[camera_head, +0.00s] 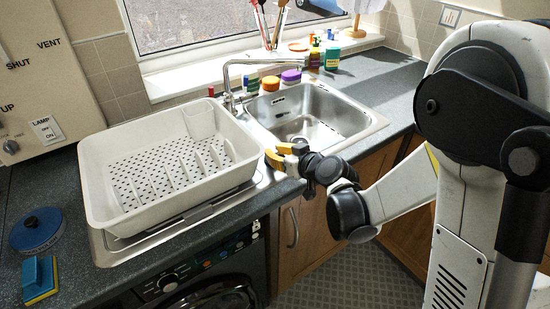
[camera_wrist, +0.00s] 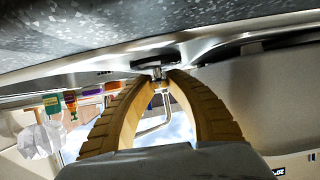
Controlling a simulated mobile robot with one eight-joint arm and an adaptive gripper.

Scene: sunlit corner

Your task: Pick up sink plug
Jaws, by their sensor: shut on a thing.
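The sink plug (camera_wrist: 157,60) shows in the wrist view as a dark disc with a small metal stem, at the steel sink edge. My gripper (camera_wrist: 160,82) has its two yellow ribbed fingers closed on the stem. In the head view my gripper (camera_head: 275,157) is at the front edge of the steel sink unit, between the basin and the dish rack. The plug cannot be made out in the head view. Whether it still touches the steel is not clear.
The white dish rack (camera_head: 100,205) stands just left of my gripper. The sink basin (camera_head: 375,124) and tap (camera_head: 228,88) lie behind it. Colourful tubs (camera_head: 291,77) and bottles line the back. A blue sponge (camera_head: 39,277) and round blue item (camera_head: 37,230) lie at far left.

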